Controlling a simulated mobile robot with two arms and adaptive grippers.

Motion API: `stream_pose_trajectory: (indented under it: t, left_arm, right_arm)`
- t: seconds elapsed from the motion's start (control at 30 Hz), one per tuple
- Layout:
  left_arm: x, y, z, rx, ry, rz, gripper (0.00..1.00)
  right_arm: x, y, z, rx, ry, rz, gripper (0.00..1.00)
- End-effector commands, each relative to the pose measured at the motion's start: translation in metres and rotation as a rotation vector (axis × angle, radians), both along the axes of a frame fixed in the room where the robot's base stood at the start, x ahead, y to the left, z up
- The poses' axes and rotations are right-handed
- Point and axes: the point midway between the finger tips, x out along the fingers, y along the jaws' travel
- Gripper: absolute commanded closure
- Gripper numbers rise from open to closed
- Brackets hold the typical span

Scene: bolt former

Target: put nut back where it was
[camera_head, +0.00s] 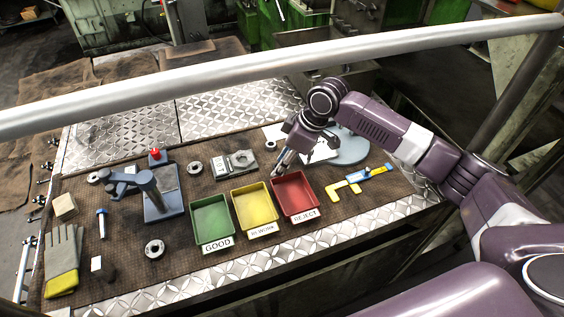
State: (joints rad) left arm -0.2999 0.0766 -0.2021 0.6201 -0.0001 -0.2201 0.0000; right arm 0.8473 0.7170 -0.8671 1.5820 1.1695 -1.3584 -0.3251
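Several grey ring-shaped, nut-like parts lie on the brown mat: one (154,249) at the front left of the green tray, one (195,168) behind that tray, one (93,178) at the far left, and a small one (270,146) behind my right gripper. I cannot tell which of them is the task's nut. My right gripper (279,169) points down just behind the yellow and red trays. Its fingers are small and close together here; I cannot tell whether they hold anything. My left gripper is out of view.
Green (212,219), yellow (255,207) and red (295,195) trays stand in a row, labelled GOOD, REWORK and REJECT. A blue-grey bench tool (160,205) stands left of them; a yellow caliper (357,181) lies right. A pale rail (200,80) crosses the view. Gloves (62,262) lie front left.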

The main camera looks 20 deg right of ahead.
Motion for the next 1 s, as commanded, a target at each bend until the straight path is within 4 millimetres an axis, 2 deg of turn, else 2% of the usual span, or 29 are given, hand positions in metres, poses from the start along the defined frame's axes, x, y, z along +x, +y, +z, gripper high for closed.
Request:
stream_pose_trajectory:
  t: [0.27,0.7,0.83,1.0]
  left_arm:
    - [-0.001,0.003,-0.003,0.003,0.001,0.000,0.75]
    - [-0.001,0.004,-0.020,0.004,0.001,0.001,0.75]
    - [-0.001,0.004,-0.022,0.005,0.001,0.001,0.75]
    - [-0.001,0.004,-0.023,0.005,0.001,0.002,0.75]
  right_arm:
    - [-0.001,-0.003,0.010,0.001,-0.003,-0.001,0.66]
    - [-0.020,-0.030,0.090,0.000,-0.004,0.000,0.66]
    - [-0.024,-0.035,0.106,0.001,-0.002,0.000,0.66]
    - [-0.026,-0.038,0.113,0.000,0.000,0.000,0.66]
